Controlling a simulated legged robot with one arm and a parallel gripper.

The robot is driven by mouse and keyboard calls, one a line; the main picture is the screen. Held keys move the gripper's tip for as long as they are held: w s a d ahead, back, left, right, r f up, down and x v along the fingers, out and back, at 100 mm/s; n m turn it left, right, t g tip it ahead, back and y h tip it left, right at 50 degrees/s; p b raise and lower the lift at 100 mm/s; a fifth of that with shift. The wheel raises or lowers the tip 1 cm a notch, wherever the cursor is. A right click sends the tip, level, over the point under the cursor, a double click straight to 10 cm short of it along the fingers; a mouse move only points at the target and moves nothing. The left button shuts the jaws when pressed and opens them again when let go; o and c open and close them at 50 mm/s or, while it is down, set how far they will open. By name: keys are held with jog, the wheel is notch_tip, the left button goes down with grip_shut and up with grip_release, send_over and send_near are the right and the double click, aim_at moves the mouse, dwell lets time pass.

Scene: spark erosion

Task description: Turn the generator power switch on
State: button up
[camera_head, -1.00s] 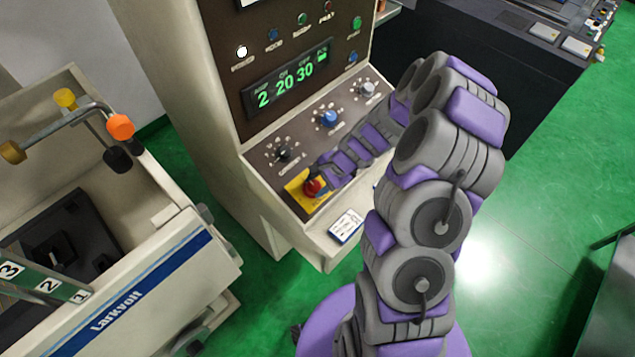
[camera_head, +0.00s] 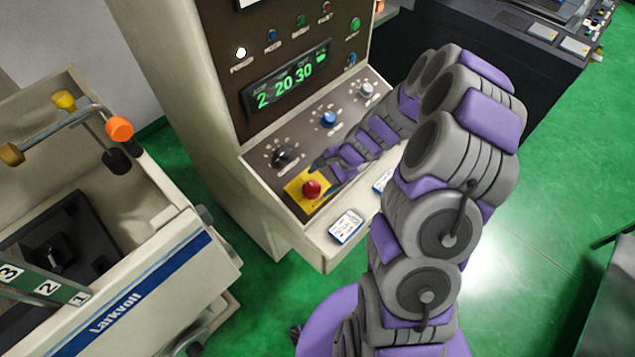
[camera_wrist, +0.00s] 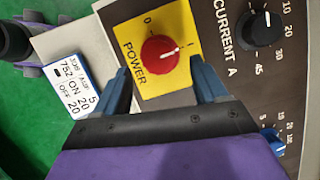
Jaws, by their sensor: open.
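The power switch is a red round knob (camera_head: 312,189) on a yellow plate (camera_head: 294,190) at the lower left of the generator's sloped panel. In the wrist view the knob (camera_wrist: 160,48) has a white pointer line aimed at the "I" mark, with "0" at the upper left and "POWER" lettered beside it. My gripper (camera_wrist: 163,80) is open; its blue fingers lie short of the knob, one to each side, and nothing is between them. In the head view my gripper (camera_head: 318,166) is just behind and above the knob.
A black current dial (camera_head: 281,156) and a blue knob (camera_head: 328,119) sit near the switch. A white label card (camera_head: 346,227) lies on the front ledge. A cream Larkvoll machine (camera_head: 150,275) stands left.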

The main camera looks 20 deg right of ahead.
jog(key=v, duration=1.4)
jog(key=shift+w+d+f, duration=0.1)
jog(key=shift+d+f, duration=0.05)
jog(key=s+a+r+n+g+h+b, duration=0.25)
jog(key=s+a+n+b, duration=0.45)
jog(key=s+a, duration=0.4)
jog(key=s+f+n+h+b, duration=0.1)
jog(key=s+f+n+b, duration=0.1)
jog(key=s, duration=0.7)
jog(key=s+d+f+n+g+h+b, duration=0.1)
jog(key=s+n+b, duration=0.3)
jog(key=s, duration=0.5)
jog(key=shift+d+f+h, duration=0.35)
jog(key=shift+f+h, duration=0.1)
jog(key=shift+h, duration=0.1)
